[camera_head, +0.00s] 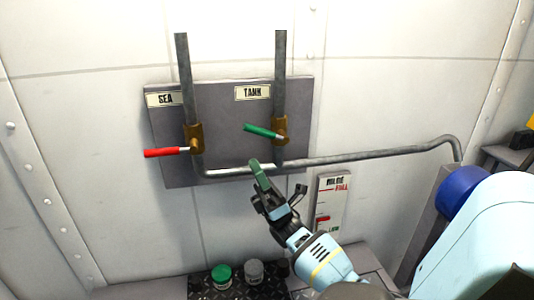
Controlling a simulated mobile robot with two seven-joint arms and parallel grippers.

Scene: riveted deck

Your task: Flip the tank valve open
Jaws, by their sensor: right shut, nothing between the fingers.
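The tank valve has a brass body (281,131) on the right vertical pipe, under the TANK label (253,92). Its green lever (262,131) points left and slightly up, across the pipe. My right gripper (258,170) reaches up from the lower right, with its fingers shut and empty. In the picture its tips are just below the green lever, with a gap between them. How far the tips are from the panel is hard to tell. My left gripper is not in view.
The red lever (164,153) of the SEA valve points left on the left pipe (185,80). Both pipes join a horizontal pipe (370,154) running right. A bilge gauge (331,202) is right of my gripper. Green (221,275) and grey (253,271) capped items stand below.

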